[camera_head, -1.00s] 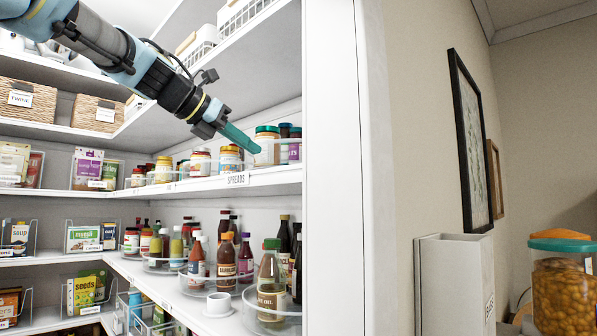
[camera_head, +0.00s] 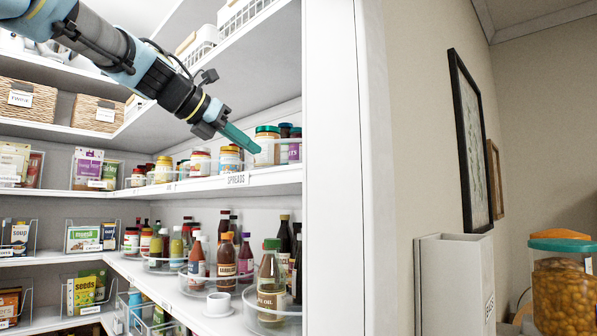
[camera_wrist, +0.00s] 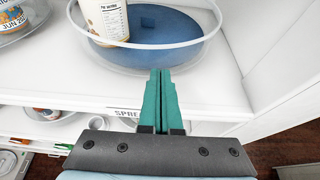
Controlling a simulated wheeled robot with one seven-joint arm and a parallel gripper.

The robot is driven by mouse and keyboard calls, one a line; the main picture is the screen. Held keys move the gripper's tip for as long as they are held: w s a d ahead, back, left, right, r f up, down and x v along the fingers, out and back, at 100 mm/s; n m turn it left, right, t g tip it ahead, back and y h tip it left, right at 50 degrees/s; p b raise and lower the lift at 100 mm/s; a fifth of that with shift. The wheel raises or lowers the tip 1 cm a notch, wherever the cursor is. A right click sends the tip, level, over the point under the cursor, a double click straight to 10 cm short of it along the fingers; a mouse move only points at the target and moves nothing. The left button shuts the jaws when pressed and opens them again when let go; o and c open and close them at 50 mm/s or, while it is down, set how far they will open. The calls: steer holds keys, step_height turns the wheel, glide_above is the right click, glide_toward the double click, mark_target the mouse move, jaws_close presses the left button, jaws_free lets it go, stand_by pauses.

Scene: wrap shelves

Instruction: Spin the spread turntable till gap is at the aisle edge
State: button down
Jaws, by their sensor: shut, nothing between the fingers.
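The spreads turntable is in the wrist view, a round tray with a blue base (camera_wrist: 165,25) and a clear raised rim. One white-labelled jar (camera_wrist: 105,18) stands on its left part. The blue base to the right of that jar is bare as far as this view shows. My gripper (camera_wrist: 162,72) is shut and empty, its teal fingertips at the near side of the rim. I cannot tell if they touch it. In the head view my gripper (camera_head: 256,149) points down-right at the spreads shelf and overlaps a green-lidded jar (camera_head: 267,150).
The "SPREADS" label (camera_head: 236,180) is on the shelf front edge. Another clear turntable (camera_wrist: 38,22) sits left in the wrist view. A white upright (camera_head: 332,170) bounds the shelf on the right. Bottles (camera_head: 270,285) stand on the shelf below.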

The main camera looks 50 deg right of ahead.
mark_target(251, 158)
steer(key=shift+w+d, duration=0.1)
steer(key=shift+d, duration=0.75)
steer(key=shift+w, duration=0.1)
steer(key=shift+w+a, duration=0.2)
steer(key=shift+w, duration=1.1)
steer(key=shift+w+d, duration=0.2)
steer(key=shift+w, duration=0.45)
steer(key=shift+w+d, duration=0.2)
steer(key=shift+w, duration=0.45)
steer(key=shift+a, duration=0.1)
steer(key=shift+w+a, duration=0.2)
steer(key=shift+a, duration=0.6)
steer(key=shift+w+a, duration=0.2)
steer(key=shift+a, duration=0.6)
